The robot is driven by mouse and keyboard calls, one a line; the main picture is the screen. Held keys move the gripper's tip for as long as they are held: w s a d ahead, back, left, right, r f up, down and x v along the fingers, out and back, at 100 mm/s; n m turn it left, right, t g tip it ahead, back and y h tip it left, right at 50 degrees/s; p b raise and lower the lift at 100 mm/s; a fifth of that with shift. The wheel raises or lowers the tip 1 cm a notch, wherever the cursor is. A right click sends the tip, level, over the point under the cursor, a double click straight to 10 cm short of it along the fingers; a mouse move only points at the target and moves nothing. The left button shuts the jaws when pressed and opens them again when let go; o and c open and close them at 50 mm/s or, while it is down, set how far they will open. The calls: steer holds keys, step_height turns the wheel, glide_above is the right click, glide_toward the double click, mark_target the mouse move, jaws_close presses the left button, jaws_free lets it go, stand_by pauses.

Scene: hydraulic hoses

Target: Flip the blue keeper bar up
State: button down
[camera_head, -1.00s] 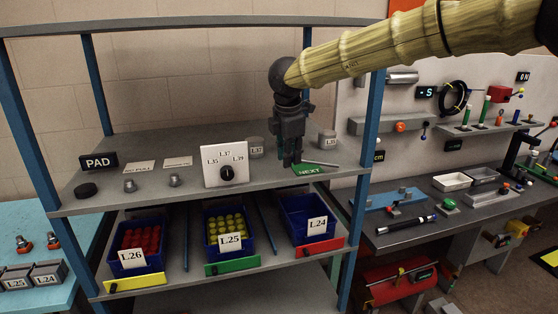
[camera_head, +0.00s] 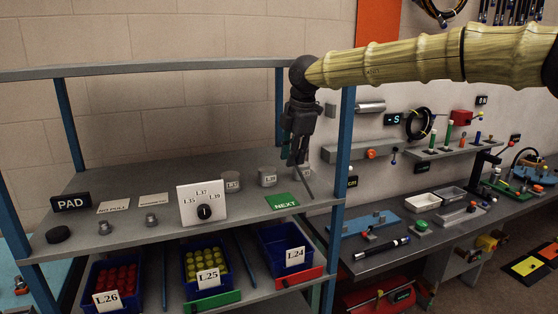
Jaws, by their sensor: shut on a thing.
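My gripper (camera_head: 297,159) is above the back right of the shelf's upper deck, pointing down. It is shut on a thin grey rod (camera_head: 309,185), which hangs tilted from the fingertips, right of the green NEXT pad (camera_head: 282,201). I cannot tell for sure which thing is the blue keeper bar. Thin dark blue bars (camera_head: 245,254) lie beside the bins on the lower deck, and a flat blue plate (camera_head: 377,222) lies on the bench at the right.
Grey cylinders (camera_head: 267,177) and a dial block (camera_head: 202,204) stand on the upper deck. A blue shelf post (camera_head: 343,150) is close to the right of my gripper. Blue bins hold red balls (camera_head: 115,283) and yellow balls (camera_head: 206,261); the L.24 bin (camera_head: 283,238) looks empty.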

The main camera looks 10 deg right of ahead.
steer(key=shift+w+d+p, duration=0.15)
steer(key=shift+w+d, duration=0.1)
steer(key=shift+d, duration=1)
steer(key=shift+w+d+p, duration=0.15)
steer(key=shift+w+d, duration=0.1)
steer(key=shift+d, duration=0.95)
steer(key=shift+f, duration=0.1)
steer(key=c, duration=1.7)
jaws_free()
steer(key=o, duration=0.4)
steer(key=shift+d, duration=0.3)
steer(key=shift+o, duration=0.2)
steer(key=a+v, duration=0.1)
steer(key=v, duration=1.1)
steer(key=shift+d+r, duration=0.3)
steer(key=shift+d, duration=0.1)
steer(key=shift+a+f, duration=0.1)
steer(key=shift+f, duration=0.05)
